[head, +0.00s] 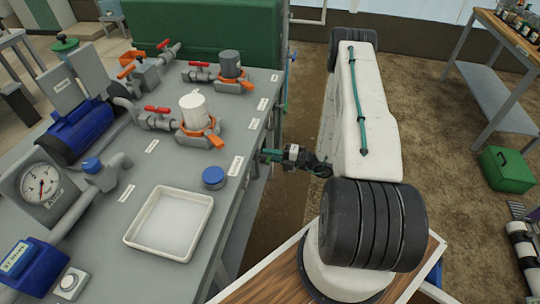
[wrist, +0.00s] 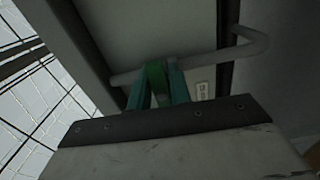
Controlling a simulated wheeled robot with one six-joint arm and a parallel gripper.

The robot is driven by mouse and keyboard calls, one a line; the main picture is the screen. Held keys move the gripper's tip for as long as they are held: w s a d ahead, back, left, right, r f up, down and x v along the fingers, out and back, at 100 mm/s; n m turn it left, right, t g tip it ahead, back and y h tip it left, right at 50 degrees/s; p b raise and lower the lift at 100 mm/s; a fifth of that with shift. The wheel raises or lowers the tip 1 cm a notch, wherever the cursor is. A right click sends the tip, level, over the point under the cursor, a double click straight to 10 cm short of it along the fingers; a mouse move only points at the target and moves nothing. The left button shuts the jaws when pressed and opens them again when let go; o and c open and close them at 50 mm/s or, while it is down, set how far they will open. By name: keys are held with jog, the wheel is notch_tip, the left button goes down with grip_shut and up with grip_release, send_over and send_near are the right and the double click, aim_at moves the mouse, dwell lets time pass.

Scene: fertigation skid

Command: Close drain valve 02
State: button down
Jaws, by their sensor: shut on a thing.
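In the wrist view, a grey pipe (wrist: 215,60) runs along the underside of the bench and bends at the right. In the head view, my gripper (head: 268,155) is at the bench's right side, below the top edge. The handle and the pipe under the bench are hidden there.
The bench top (head: 130,215) carries a white tray (head: 170,222), a blue cap (head: 213,177), a pressure gauge (head: 40,184) and pipes with red-handled valves (head: 158,109). A green tank (head: 205,35) stands behind. A shelf table (head: 490,80) and green box (head: 507,168) are at right.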

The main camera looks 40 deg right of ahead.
jog(key=c, duration=1.4)
grip_release()
jog(key=shift+o, duration=0.2)
jog(key=v, duration=0.7)
jog(key=shift+s+d, duration=0.25)
jog(key=shift+s, duration=0.1)
